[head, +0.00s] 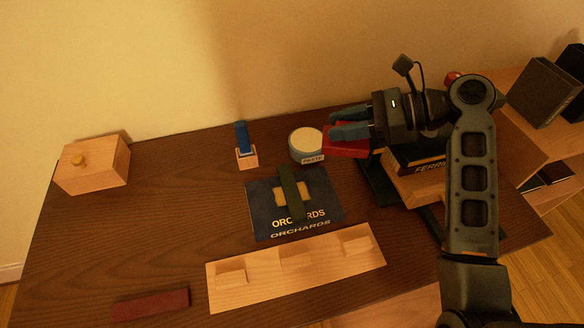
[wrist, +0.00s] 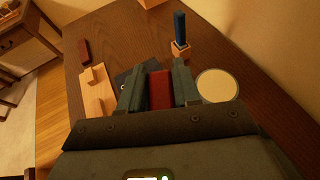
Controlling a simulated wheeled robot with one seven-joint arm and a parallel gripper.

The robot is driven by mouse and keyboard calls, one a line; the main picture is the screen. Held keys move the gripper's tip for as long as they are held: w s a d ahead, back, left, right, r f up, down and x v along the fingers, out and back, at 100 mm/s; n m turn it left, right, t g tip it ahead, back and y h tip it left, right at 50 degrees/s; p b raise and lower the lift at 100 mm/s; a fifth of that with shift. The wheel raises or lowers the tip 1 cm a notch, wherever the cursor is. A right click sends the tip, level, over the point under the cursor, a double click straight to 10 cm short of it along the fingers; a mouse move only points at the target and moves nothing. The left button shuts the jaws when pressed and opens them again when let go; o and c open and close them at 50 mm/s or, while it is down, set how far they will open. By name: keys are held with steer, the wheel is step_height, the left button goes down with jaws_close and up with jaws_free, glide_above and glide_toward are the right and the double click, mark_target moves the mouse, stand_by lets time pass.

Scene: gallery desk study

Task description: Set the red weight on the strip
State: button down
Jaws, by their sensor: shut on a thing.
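My gripper (head: 333,125) is at the back right of the desk, raised above it beside the round tin. It is shut on a red block (head: 346,144), the red weight. In the wrist view the red block (wrist: 160,90) sits between the two fingers of my gripper (wrist: 158,82). A dark red bar (head: 150,304) lies on the desk left of the strip.
A dark book (head: 262,215) marked ORCHARDS lies behind the strip with a dark green bar (head: 291,192) across it. A round tin (head: 306,143), a blue piece on a wooden base (head: 247,160) and a wooden box (head: 92,165) stand behind. Books are stacked at right. The left desk middle is clear.

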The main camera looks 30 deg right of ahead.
steer(key=shift+w+a+f, duration=0.5)
steer(key=shift+a+f, duration=1.25)
steer(key=shift+a, duration=0.05)
steer(key=shift+w+a+f, duration=0.5)
steer(key=shift+a+f, duration=1.25)
steer(key=shift+a, duration=0.05)
steer(key=shift+w+a+f, duration=0.5)
steer(key=shift+a+f, duration=1.25)
steer(key=shift+a, duration=0.05)
steer(key=c, duration=0.8)
jaws_free()
steer(key=shift+f, duration=0.15)
steer(key=v, duration=1.2)
steer(key=shift+w+d, duration=0.1)
